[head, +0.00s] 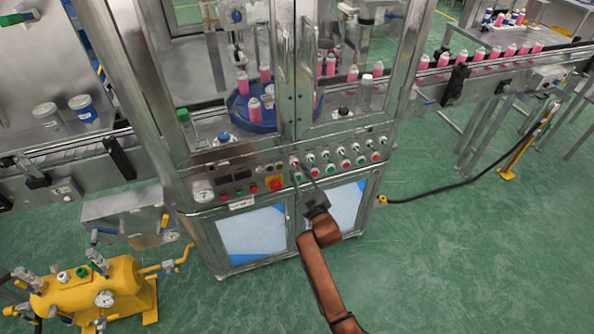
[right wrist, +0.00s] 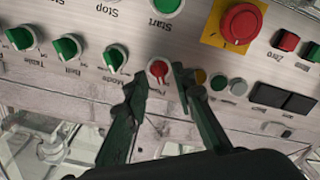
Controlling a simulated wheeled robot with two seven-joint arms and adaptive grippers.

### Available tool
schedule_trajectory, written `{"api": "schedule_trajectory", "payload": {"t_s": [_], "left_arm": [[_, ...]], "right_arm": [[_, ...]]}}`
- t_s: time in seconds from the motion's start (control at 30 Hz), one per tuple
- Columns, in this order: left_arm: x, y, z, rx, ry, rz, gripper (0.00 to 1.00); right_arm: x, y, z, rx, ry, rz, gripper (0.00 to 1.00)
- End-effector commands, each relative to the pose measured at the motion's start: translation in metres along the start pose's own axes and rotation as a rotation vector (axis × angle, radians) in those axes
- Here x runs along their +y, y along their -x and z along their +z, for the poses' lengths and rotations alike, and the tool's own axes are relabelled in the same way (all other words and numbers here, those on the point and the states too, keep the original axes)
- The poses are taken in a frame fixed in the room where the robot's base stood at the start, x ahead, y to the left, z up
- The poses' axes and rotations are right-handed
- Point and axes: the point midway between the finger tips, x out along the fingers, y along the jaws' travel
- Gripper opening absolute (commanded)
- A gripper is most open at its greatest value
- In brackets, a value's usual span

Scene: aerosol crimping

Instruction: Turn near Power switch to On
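The power switch is a small red knob (right wrist: 157,70) on the machine's metal panel, upside down in the right wrist view; its label is partly hidden, with "Po" showing. It also shows small in the head view (head: 293,162). The exact angle of its handle is hard to tell. My right gripper (right wrist: 158,82) is open, one dark finger on each side of the knob; I cannot tell whether either touches it. In the head view my right gripper (head: 304,171) reaches up to the panel from below. My left gripper is not in view.
Green Mode (right wrist: 115,56), Belt (right wrist: 67,48) and Table knobs sit beside the red one. A red emergency button (right wrist: 239,24) on a yellow plate and a green Start button (right wrist: 166,6) are close by. A yellow tank (head: 95,287) stands at lower left.

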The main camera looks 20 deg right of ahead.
Motion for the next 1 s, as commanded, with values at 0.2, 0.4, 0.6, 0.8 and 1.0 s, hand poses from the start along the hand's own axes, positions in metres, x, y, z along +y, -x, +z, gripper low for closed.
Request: {"api": "schedule_trajectory", "payload": {"t_s": [0.2, 0.4, 0.6, 0.8, 1.0], "left_arm": [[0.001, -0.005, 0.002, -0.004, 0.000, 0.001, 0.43], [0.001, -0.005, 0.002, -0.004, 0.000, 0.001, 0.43], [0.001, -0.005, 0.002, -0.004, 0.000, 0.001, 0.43], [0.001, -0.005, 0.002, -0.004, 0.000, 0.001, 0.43], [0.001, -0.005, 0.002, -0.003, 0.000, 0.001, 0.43]], "right_arm": [[0.000, -0.019, 0.001, -0.001, 0.000, 0.000, 0.24], [0.000, -0.021, 0.000, -0.001, 0.000, 0.000, 0.24], [0.000, -0.020, 0.000, -0.001, -0.001, 0.000, 0.16], [0.000, -0.020, 0.000, -0.001, -0.001, 0.000, 0.03], [0.000, -0.020, 0.001, -0.001, -0.001, -0.001, 0.00]]}}
